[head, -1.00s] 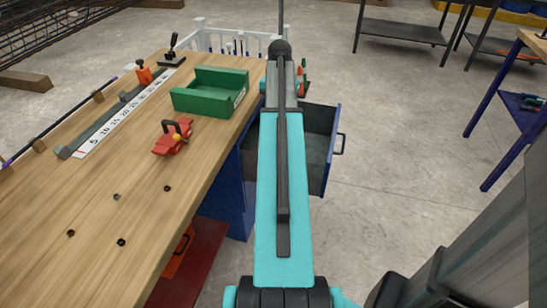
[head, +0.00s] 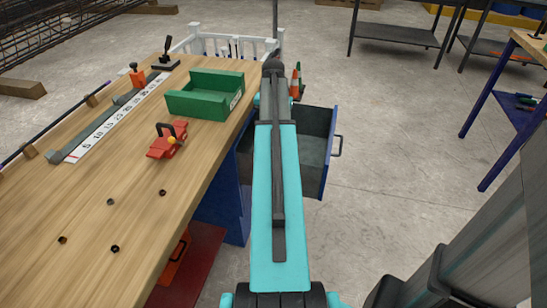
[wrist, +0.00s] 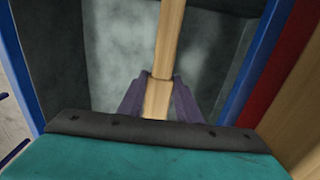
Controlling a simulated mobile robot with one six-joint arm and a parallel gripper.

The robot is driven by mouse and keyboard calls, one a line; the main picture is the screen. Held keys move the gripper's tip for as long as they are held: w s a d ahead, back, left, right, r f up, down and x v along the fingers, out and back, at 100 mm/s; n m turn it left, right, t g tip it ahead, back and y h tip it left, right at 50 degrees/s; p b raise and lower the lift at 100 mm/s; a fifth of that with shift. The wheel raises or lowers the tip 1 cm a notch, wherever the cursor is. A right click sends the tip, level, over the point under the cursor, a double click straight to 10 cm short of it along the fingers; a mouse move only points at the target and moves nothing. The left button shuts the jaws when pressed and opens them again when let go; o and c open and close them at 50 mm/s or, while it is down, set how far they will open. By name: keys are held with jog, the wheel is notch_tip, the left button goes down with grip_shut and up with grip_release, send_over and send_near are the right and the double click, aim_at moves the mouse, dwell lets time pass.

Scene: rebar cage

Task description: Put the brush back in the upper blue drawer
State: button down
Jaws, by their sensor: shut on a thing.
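My gripper (wrist: 159,92) shows in the wrist view with its dark purple fingers shut on the wooden handle of the brush (wrist: 166,45). The handle runs up out of the picture, so the bristles are not seen. Behind the handle is the grey inside of the open upper blue drawer (wrist: 255,65), with blue rims left and right. In the head view the open drawer (head: 328,150) sticks out to the right from under the workbench. My arm hides the gripper and brush there and covers part of the drawer. I cannot tell how far the brush is above the drawer floor.
The wooden workbench (head: 120,190) carries a green bin (head: 205,98), a red clamp (head: 167,141) and a measuring strip (head: 120,118). An orange cone (head: 296,82) stands beyond the drawer. The floor right of the drawer is clear up to a blue-legged table (head: 490,110).

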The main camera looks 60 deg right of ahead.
notch_tip(320, 180, down, 10)
jog(key=shift+r+b, duration=0.25)
jog(key=shift+b, duration=0.25)
jog(key=shift+f, duration=1.9)
jog(key=shift+f, duration=0.1)
jog(key=c, duration=1.3)
grip_release()
notch_tip(320, 180, up, 12)
jog(key=shift+r+p, duration=0.15)
jog(key=shift+p, duration=0.35)
